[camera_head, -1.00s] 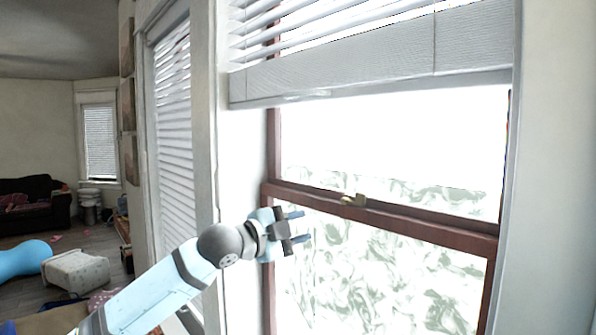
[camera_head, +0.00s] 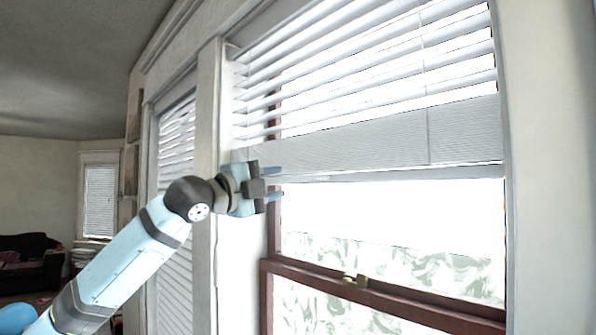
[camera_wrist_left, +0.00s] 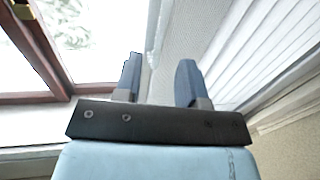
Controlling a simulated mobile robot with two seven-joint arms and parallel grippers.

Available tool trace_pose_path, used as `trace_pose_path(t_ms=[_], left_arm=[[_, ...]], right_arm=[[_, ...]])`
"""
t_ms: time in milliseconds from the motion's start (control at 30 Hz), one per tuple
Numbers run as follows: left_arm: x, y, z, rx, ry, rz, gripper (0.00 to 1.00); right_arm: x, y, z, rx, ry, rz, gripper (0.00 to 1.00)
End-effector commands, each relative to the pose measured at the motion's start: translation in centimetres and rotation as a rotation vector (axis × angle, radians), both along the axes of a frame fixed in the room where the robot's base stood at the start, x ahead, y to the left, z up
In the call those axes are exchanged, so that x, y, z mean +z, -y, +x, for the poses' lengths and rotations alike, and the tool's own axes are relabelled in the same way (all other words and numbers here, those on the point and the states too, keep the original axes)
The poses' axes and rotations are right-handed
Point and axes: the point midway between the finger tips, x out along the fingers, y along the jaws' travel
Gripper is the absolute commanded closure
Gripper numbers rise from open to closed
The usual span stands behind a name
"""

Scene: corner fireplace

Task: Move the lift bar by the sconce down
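The lift bar (camera_head: 370,145) is the wide grey-white bottom bar of the raised blind on the right window. It spans the upper window in the head view, and its textured face shows in the left wrist view (camera_wrist_left: 178,40). My left gripper (camera_head: 278,182) is at the bar's left end, near its lower edge. Its two blue fingers (camera_wrist_left: 158,80) are apart, one higher and one lower in the head view. The bar appears between or just beyond them in the wrist view; contact cannot be told. My right gripper and the sconce are not visible.
White slats (camera_head: 350,70) are stacked above the bar. The brown sash rail (camera_head: 400,297) with a brass latch (camera_head: 355,280) crosses the window below. A white window post (camera_head: 205,150) stands left of the gripper, with another blind (camera_head: 177,210) beyond it.

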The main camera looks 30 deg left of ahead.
Motion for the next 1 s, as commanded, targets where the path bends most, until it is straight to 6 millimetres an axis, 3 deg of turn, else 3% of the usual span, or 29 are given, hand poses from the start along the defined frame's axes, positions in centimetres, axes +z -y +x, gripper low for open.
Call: trace_pose_path(t_ms=[100,333,767,900,933,1000], left_arm=[[0.8,0.9,2.3,-0.003,-0.001,-0.002,0.63],[1.2,2.0,5.4,0.0,0.0,-0.001,0.63],[1.2,2.3,6.2,0.0,0.0,0.0,0.63],[1.2,2.3,6.2,0.0,0.0,0.0,0.95],[1.2,2.3,6.2,0.0,0.0,0.0,1.0],[1.2,2.3,6.2,0.0,0.0,0.0,1.0]], right_arm=[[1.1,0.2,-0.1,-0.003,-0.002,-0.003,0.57],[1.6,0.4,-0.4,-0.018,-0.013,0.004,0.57],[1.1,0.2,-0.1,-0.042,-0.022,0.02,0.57],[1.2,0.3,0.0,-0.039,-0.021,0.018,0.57],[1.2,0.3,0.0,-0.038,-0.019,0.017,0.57],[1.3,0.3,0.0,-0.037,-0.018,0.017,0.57]])
